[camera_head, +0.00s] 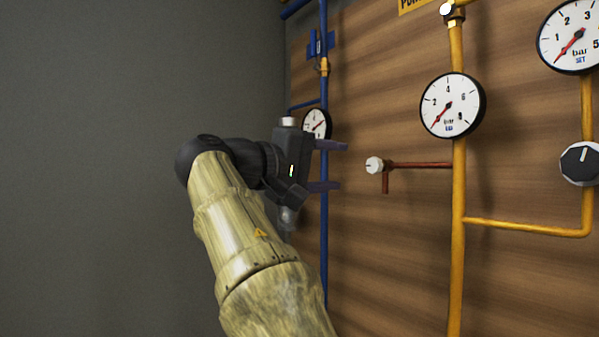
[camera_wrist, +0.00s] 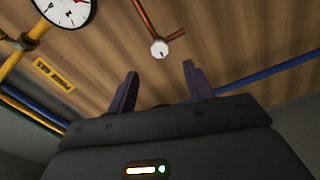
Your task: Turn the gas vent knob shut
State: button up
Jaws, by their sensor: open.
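A small white knob (camera_head: 375,166) sits on the end of a short red pipe (camera_head: 420,165) in front of the wooden panel; I take it for the gas vent knob. My gripper (camera_head: 342,166) is open and empty to the left of the knob, its two dark fingers pointing at it with a gap between. In the wrist view the knob (camera_wrist: 159,49) shows beyond and between the open fingers of my gripper (camera_wrist: 160,70), apart from both. A dark mark shows on the knob's face there.
A yellow pipe (camera_head: 458,200) with a round gauge (camera_head: 453,105) stands right of the knob. A black knob (camera_head: 580,163) and another gauge (camera_head: 570,36) are farther right. A blue pipe (camera_head: 324,230) with a small gauge (camera_head: 317,123) runs behind my gripper.

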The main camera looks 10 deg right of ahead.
jog(key=v, duration=0.6)
dwell(0.3)
jog(key=w+d+f+n+t+y+p, duration=0.25)
jog(key=w+f+n+y, duration=0.2)
jog(key=w+f, duration=0.55)
notch_tip(320, 180, down, 17)
jog(key=d+n+g+y+p, duration=0.1)
jog(key=d+n+g+y, duration=0.1)
jog(key=y, duration=0.3)
jog(key=s+a+f+m+g+y+p, duration=0.1)
jog(key=s+f+m+g+y+p, duration=0.1)
jog(key=s+f, duration=0.9)
jog(key=s+a+f+m+g+y+p, duration=0.1)
jog(key=s+f+m+y, duration=0.4)
jog(key=s+f, duration=0.6)
notch_tip(320, 180, down, 3)
jog(key=shift+s+a+f+g+p, duration=0.15)
jog(key=shift+a+g+p, duration=0.15)
jog(key=shift+g+p, duration=0.25)
